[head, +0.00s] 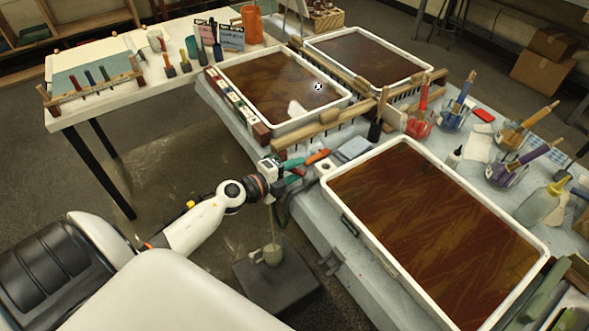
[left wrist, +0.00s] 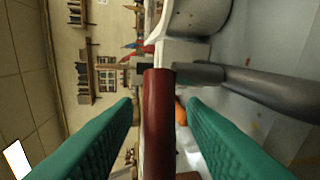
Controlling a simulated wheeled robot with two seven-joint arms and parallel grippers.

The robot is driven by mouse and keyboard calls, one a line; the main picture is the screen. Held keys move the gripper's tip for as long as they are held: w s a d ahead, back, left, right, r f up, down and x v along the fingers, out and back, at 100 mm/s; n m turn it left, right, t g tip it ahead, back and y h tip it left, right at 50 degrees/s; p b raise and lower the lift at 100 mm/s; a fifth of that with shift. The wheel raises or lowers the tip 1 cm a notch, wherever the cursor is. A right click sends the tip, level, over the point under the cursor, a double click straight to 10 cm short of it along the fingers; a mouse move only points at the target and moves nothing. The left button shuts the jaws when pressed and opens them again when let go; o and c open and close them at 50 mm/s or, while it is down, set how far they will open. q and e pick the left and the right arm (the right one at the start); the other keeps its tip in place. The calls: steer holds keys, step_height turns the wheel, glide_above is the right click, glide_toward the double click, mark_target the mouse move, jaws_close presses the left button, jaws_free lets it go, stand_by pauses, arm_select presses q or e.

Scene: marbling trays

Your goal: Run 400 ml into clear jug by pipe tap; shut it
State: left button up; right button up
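The clear jug (head: 272,255) stands upright on a dark block on the floor, below the edge of the tray table. A thin pale line, like a stream, runs down into it from near my left gripper. Its fill level is too small to read. My left gripper (head: 291,171) is at the tap beside the large front tray. In the left wrist view its green fingers (left wrist: 160,125) are open on either side of the tap's dark red lever (left wrist: 158,115), with a gap to each side. A grey pipe (left wrist: 255,90) runs right from the tap. My right gripper is out of view.
The large white tray (head: 415,292) of brown liquid lies right of the tap. Two more trays (head: 243,113) stand behind. An orange-handled tool (head: 317,157) lies near the gripper. A side table (head: 90,113) stands at back left; floor between is clear.

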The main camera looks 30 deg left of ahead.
arm_select(q)
steer(key=shift+c, duration=0.4)
jaws_close()
steer(key=shift+f+b, duration=0.15)
steer(key=shift+b, duration=0.25)
steer(key=m+g+h+b, duration=0.1)
steer(key=h+b, duration=0.1)
steer(key=w+m+h+b, duration=0.1)
steer(key=m, duration=0.1)
steer(key=shift+f+g+h+b, duration=0.15)
steer(key=shift+g+h+b, duration=0.25)
steer(key=shift+r+m+g+h+b, duration=0.2)
steer(key=shift+m+g+h+b, duration=0.2)
steer(key=shift+m+g+h, duration=0.15)
steer(key=shift+d+r, duration=0.1)
steer(key=shift+o, duration=0.4)
jaws_free()
